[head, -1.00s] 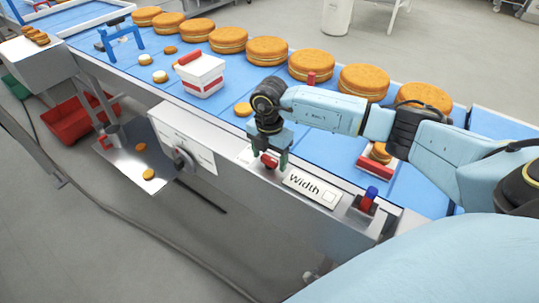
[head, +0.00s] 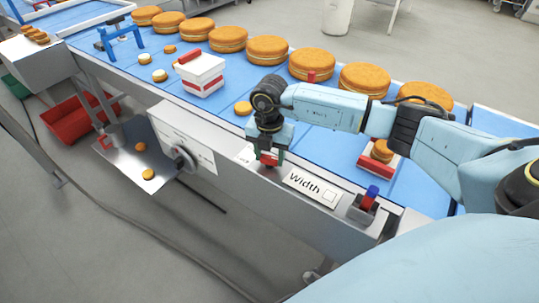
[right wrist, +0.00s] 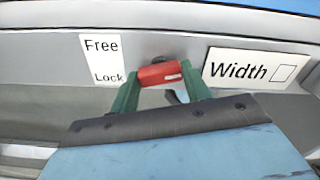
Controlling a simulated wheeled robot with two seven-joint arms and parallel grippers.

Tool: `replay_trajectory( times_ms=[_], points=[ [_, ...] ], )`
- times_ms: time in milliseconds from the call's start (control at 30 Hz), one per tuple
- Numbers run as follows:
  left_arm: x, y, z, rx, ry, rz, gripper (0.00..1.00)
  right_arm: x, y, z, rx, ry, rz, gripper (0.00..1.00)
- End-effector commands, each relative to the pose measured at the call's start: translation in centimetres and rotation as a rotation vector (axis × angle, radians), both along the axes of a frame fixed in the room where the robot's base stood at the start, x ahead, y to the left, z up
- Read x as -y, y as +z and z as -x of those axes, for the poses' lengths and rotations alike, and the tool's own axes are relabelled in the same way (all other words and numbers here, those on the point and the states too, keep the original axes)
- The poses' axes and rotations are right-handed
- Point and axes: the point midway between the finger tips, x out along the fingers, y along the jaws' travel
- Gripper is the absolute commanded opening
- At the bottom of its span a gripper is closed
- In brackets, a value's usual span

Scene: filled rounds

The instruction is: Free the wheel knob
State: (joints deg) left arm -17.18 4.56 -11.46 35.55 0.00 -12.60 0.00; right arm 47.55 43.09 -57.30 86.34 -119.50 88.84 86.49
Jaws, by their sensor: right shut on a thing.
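My right gripper (head: 269,159) is shut on a red lever handle (right wrist: 160,74) on the front of the conveyor. In the right wrist view the handle lies across between the two green fingers. A white label (right wrist: 102,60) reading "Free" above "Lock" is just left of it. The handle sits roughly level with the lower part of that label. The grey wheel knob (head: 183,160) is on the front side, left of the gripper, with nothing of mine touching it. My left gripper is not in view.
A "Width" sign (head: 311,187) is right of the lever, and a red and blue switch (head: 366,202) is farther right. The blue belt (head: 221,125) behind carries biscuits and a white and red box (head: 201,75). A metal tray (head: 125,160) hangs at left.

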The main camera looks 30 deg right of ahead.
Motion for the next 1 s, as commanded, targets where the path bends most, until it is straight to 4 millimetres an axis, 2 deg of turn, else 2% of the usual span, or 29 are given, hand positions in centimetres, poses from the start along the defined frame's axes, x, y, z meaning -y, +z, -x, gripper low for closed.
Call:
replay_trajectory(
  times_ms=[1000],
  points=[
    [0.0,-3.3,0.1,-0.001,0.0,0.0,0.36,0.0,0.1,-0.1,0.005,0.957,0.0,0.24]
  ],
)
